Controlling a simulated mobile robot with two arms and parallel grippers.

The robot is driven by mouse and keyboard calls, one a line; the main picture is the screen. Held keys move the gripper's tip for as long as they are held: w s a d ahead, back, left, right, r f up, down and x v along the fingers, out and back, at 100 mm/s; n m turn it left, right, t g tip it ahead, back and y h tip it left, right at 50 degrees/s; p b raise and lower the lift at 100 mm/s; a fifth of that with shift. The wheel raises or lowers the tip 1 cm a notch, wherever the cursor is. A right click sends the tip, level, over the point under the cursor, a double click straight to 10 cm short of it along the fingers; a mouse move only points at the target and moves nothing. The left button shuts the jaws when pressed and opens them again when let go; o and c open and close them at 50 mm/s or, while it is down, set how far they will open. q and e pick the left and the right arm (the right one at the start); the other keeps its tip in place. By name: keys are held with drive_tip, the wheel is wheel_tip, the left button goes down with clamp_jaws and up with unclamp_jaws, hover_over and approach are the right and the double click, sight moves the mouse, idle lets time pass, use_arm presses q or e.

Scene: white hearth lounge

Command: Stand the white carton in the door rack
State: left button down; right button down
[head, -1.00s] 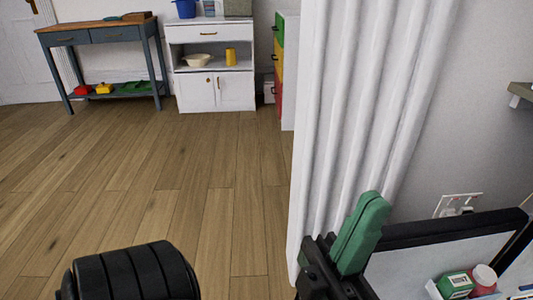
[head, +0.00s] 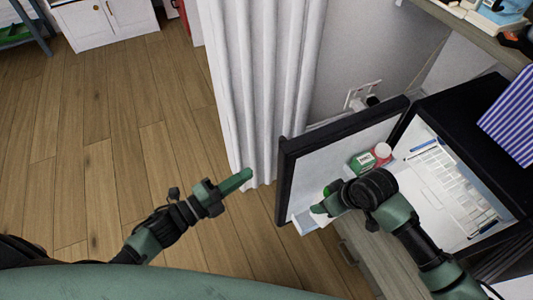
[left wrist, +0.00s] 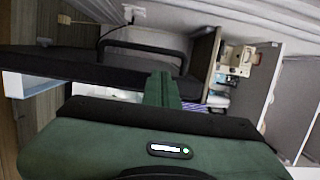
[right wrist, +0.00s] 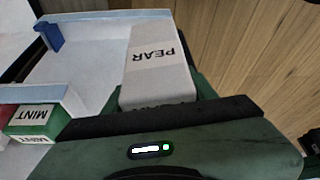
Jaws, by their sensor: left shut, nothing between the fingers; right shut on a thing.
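The white carton, marked PEAR (right wrist: 155,60), is in my right gripper, which shows in the head view (head: 322,208). It is at the right end of the white door rack with a pale blue rim (right wrist: 90,16). I cannot tell whether the carton touches the rack floor. The rack is on the inner side of the open black-edged fridge door (head: 290,190). A green MINT carton (head: 362,160) and a red jar with a white lid (head: 383,151) are in the rack. My left gripper (head: 238,180) is shut and empty, left of the door.
The fridge's lit inside (head: 450,175) is open on the right. A purple striped box (head: 510,120) is by its top. A white curtain (head: 260,90) hangs behind the door. A shelf (head: 470,25) with objects is above. The wooden floor (head: 110,130) at left is clear.

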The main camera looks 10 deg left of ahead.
drive_tip(key=shift+f, duration=0.1)
use_arm(q)
drive_tip(key=b+x, duration=0.1)
drive_tip(key=x, duration=0.9)
use_arm(e)
drive_tip(key=shift+f, duration=0.6)
